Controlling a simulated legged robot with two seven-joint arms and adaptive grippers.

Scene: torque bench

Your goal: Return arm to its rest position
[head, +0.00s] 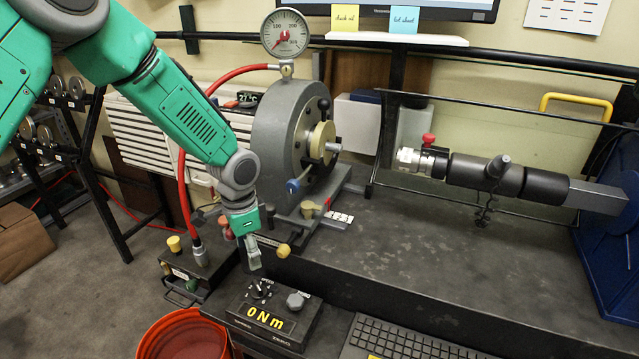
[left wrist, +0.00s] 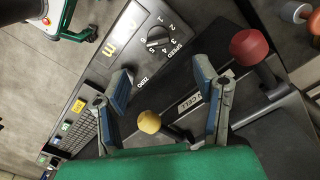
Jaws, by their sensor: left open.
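My left arm (head: 190,118), green and grey, comes in from the upper left and reaches down over the bench. Its gripper (head: 254,258) hangs above the bench edge, behind the display box, beside a yellow knob (head: 283,251). In the left wrist view the fingers of the left gripper (left wrist: 163,85) are spread apart with nothing held between them. A yellow knob (left wrist: 149,122) shows between the fingers, and I cannot tell its exact distance.
A display box (head: 266,320) reading 0 Nm stands in front. A keyboard (head: 408,340) is right of it. A grey round machine (head: 285,140) with a dial gauge (head: 285,33) stands behind. A torque tool (head: 500,176) lies at right. A red bucket (head: 184,338) is below. The mid-right bench top is clear.

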